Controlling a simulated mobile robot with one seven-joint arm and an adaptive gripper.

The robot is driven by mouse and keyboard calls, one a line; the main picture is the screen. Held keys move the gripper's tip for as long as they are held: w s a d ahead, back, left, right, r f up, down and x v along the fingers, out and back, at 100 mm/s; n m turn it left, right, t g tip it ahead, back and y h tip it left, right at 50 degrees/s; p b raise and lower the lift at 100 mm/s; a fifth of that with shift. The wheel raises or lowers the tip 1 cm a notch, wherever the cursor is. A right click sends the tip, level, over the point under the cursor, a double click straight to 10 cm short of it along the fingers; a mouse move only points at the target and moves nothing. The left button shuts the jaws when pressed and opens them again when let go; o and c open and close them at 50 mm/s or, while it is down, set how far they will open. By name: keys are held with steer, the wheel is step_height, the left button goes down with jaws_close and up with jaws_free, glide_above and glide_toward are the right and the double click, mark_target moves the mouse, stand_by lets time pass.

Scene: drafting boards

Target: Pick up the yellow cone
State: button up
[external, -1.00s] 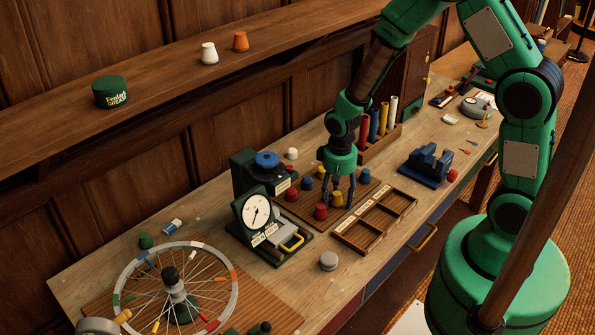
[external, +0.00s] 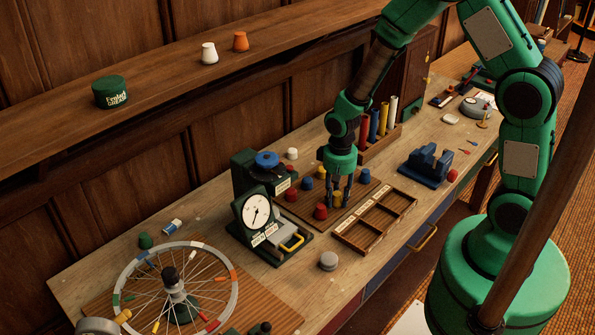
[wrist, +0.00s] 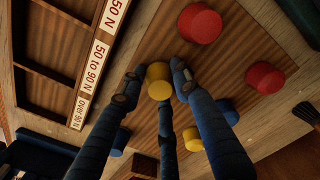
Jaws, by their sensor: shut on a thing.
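The yellow cone (wrist: 159,85) sits between the three dark fingers of my gripper (wrist: 158,92) in the wrist view, with its round top facing the camera. In the external view my gripper (external: 340,192) points down at the wooden board, shut on the yellow cone (external: 337,199), which is partly hidden by the fingers. I cannot tell whether the cone still touches the board. A second yellow piece (external: 321,172) stands farther back on the board.
Red (external: 320,212) and blue (external: 307,183) pieces stand close around my gripper. A compartment tray (external: 375,222) with force labels lies to the right, its visible compartments empty. A dial gauge (external: 257,212) stands to the left, and a blue vise (external: 427,165) farther right.

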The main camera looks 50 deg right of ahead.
mark_target(337, 193)
steer(key=shift+r, duration=0.7)
step_height(337, 193, up, 2)
steer(key=shift+r+p, duration=0.1)
steer(key=shift+p, duration=0.25)
steer(key=s, duration=0.5)
steer(key=s+r, duration=0.1)
steer(key=s, duration=0.4)
steer(key=s+p, duration=0.1)
steer(key=s, duration=0.5)
steer(key=shift+d+r, duration=0.2)
steer(key=shift+d, duration=0.2)
